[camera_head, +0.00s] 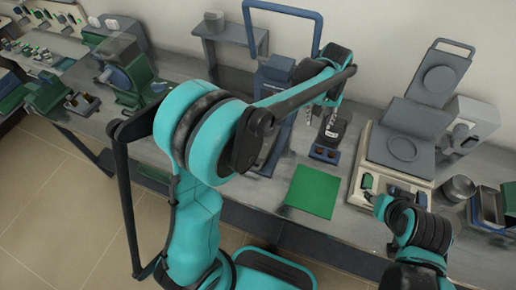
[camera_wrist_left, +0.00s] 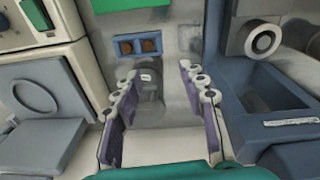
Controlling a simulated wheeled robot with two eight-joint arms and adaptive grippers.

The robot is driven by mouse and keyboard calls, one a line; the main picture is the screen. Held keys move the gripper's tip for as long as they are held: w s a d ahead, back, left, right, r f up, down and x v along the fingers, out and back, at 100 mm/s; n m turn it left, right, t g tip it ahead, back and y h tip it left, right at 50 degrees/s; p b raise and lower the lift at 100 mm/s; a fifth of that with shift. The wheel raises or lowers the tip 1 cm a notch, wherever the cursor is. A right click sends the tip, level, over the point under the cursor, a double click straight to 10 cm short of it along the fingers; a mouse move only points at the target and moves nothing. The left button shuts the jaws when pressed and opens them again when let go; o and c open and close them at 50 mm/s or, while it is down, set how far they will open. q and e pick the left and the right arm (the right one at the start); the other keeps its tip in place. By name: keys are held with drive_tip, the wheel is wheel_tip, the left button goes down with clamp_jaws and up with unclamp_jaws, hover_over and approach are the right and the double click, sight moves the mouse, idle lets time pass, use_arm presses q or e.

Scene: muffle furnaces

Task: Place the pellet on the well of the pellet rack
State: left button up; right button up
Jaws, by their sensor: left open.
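The small blue pellet rack (camera_head: 318,151) lies on the bench just behind the green mat. In the left wrist view the rack (camera_wrist_left: 126,37) shows two round brown spots; I cannot tell whether these are pellets or bare wells. My left gripper (camera_head: 323,122) is open above the bench, behind the rack in the head view. Its fingers (camera_wrist_left: 160,72) stand apart on either side of a small whitish piece (camera_wrist_left: 146,77), which may be the pellet. My right gripper (camera_head: 381,205) is small at the front of the beige device; its jaws are not clear.
The green mat (camera_head: 312,191) lies flat in front of the rack. A beige device with a grey plate (camera_head: 402,149) stands to the right. A blue press-like frame (camera_head: 275,70) stands to the left, close to the left gripper. A metal cup (camera_head: 457,190) is at far right.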

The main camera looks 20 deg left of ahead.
use_arm(q)
drive_tip(key=s+a+r+t, duration=0.3)
drive_tip(key=s+a+r, duration=0.3)
drive_tip(key=s+a, duration=0.4)
drive_tip(key=s+a+f+t, duration=0.1)
drive_tip(key=s+a, duration=0.1)
drive_tip(key=s, duration=0.4)
drive_tip(key=s+a+f+m+t, duration=0.1)
drive_tip(key=s+a+t, duration=0.1)
drive_tip(key=s, duration=0.4)
drive_tip(key=shift+s+a+f, duration=0.2)
drive_tip(key=shift+a+f, duration=0.05)
drive_tip(key=shift+f, duration=0.05)
